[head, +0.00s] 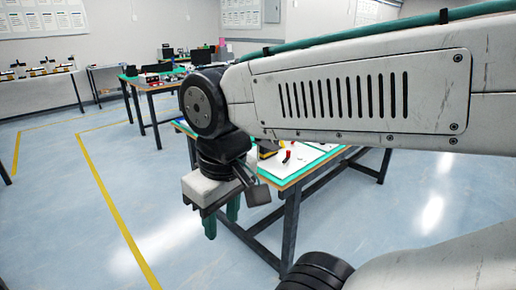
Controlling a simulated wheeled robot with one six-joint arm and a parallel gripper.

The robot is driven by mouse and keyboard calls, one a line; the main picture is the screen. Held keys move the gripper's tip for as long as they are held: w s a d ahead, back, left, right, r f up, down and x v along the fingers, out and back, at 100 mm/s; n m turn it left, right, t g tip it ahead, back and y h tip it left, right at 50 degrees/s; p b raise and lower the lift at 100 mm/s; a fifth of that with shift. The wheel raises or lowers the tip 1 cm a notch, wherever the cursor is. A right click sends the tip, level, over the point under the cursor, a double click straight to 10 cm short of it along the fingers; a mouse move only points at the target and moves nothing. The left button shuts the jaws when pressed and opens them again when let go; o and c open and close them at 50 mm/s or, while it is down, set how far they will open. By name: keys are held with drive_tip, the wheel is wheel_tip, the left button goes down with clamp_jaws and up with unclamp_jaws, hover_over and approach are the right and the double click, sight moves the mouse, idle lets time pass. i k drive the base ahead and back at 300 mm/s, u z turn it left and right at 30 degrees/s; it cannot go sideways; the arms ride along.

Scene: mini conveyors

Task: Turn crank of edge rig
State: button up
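My gripper (221,221) hangs at the end of my arm, pointing down in front of the near table's left end. Its two green fingers are apart, with nothing visible between them. I cannot make out the edge rig or its crank for certain. My arm crosses the upper right of the view and hides much of the near table (297,182). A dark and yellow object (267,150) shows partly on that table, just behind my wrist; I cannot tell what it is.
A small red and black item (286,157) lies on the near table. Another green-topped table (141,82) with several items stands behind at left. A long white bench (35,93) lines the left wall. The blue floor at left is clear, with yellow lines (117,211).

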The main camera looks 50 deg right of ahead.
sight(288, 152)
drive_tip(key=z, duration=0.05)
drive_tip(key=i, duration=0.65)
drive_tip(key=z, duration=0.55)
drive_tip(key=i, duration=0.55)
drive_tip(key=z, duration=0.4)
